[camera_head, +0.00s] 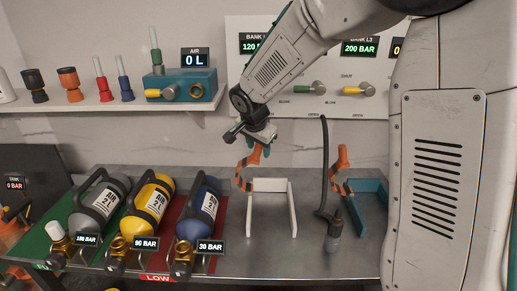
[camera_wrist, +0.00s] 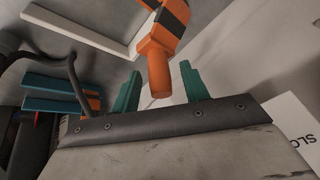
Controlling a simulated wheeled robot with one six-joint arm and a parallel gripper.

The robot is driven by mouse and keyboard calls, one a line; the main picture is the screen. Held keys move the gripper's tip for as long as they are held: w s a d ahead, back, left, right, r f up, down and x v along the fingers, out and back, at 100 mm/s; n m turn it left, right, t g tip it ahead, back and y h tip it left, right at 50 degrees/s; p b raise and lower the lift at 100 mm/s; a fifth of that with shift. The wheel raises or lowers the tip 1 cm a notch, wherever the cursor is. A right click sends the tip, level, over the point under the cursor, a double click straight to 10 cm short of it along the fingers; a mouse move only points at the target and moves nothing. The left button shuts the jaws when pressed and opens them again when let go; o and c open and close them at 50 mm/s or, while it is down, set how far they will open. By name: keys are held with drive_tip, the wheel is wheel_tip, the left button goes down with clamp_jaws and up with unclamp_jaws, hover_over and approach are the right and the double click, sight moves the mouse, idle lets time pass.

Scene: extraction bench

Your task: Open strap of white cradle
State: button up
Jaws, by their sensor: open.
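The white cradle (camera_head: 292,214) sits empty on the metal bench, and part of its white frame (camera_wrist: 62,32) shows at the upper left in the wrist view. Its orange strap (camera_head: 241,178) stands up at the cradle's left side, with a dark band and a curved lower end. My gripper (camera_head: 265,149) is open at the strap's upper end. In the wrist view the strap's thick orange end (camera_wrist: 158,76) lies between the two teal fingers of my gripper (camera_wrist: 160,72), with gaps visible on both sides. The strap's hinge is not clear.
A teal cradle (camera_head: 374,216) with its own orange strap (camera_head: 341,166) stands to the right. A dark hose (camera_head: 324,170) rises between the cradles. Grey, yellow (camera_head: 152,199) and blue cylinders lie at left. A valve panel (camera_head: 300,103) is behind.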

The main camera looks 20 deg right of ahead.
drive_tip(key=shift+w+d+f, duration=0.1)
drive_tip(key=shift+w+f, duration=0.05)
drive_tip(key=shift+f, duration=0.35)
clamp_jaws()
drive_tip(key=shift+w+a+f+n+g+h, duration=0.1)
drive_tip(key=shift+w+a+n+g+h, duration=0.1)
drive_tip(key=shift+w+a+h, duration=0.45)
drive_tip(key=shift+w+a+r+n+g+h, duration=0.1)
drive_tip(key=shift+a+n+g+h, duration=0.2)
drive_tip(key=shift+a, duration=0.7)
drive_tip(key=shift+w+a+f+g+h, duration=0.1)
drive_tip(key=shift+w+a+h, duration=0.25)
drive_tip(key=shift+a+h, duration=0.35)
drive_tip(key=shift+w+a+f+g+h, duration=0.2)
drive_tip(key=shift+a+h, duration=0.1)
drive_tip(key=shift+a, duration=0.15)
drive_tip(key=shift+w+a+f+g+h, duration=0.1)
drive_tip(key=shift+w+a+h, duration=0.15)
drive_tip(key=shift+a, duration=0.25)
drive_tip(key=shift+w+a+f+g+h, duration=0.15)
drive_tip(key=shift+a+h, duration=0.15)
drive_tip(key=shift+a, duration=0.15)
unclamp_jaws()
drive_tip(key=shift+a, duration=0.1)
